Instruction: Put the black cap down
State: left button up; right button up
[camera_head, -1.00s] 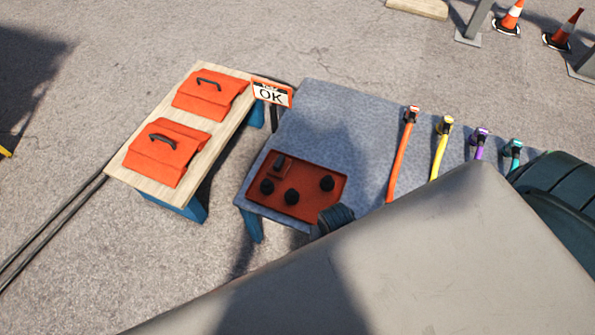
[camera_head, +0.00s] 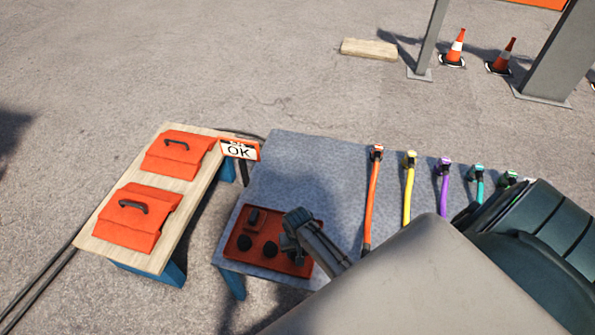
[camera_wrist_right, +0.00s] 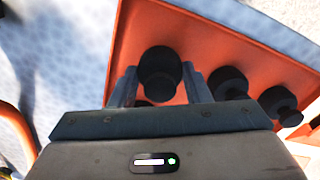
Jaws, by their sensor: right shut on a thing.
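My right gripper (camera_head: 291,232) is above the red tray (camera_head: 232,243) on the grey-blue table. In the right wrist view its two fingers (camera_wrist_right: 160,88) are shut on a round black cap (camera_wrist_right: 160,66). The held cap is over the tray (camera_wrist_right: 123,62); I cannot tell whether it touches. Two other black caps (camera_wrist_right: 228,82) (camera_wrist_right: 280,103) sit in the tray to its right. They also show in the head view (camera_head: 245,242) (camera_head: 270,249). The gripper hides the tray's right part in the head view. My left gripper is not in view.
Orange (camera_head: 373,190), yellow (camera_head: 408,188), purple (camera_head: 443,188) and teal (camera_head: 478,184) cables lie along the table's right half. An OK sign (camera_head: 240,150) stands at its left corner. A wooden bench (camera_head: 98,225) with two orange boxes (camera_head: 178,155) (camera_head: 136,217) is left.

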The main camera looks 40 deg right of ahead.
jog(key=shift+f, duration=0.55)
jog(key=o, duration=1.1)
jog(key=shift+f, duration=0.1)
notch_tip(320, 180, up, 12)
jog(key=shift+r+p, duration=0.15)
jog(key=shift+p, duration=0.25)
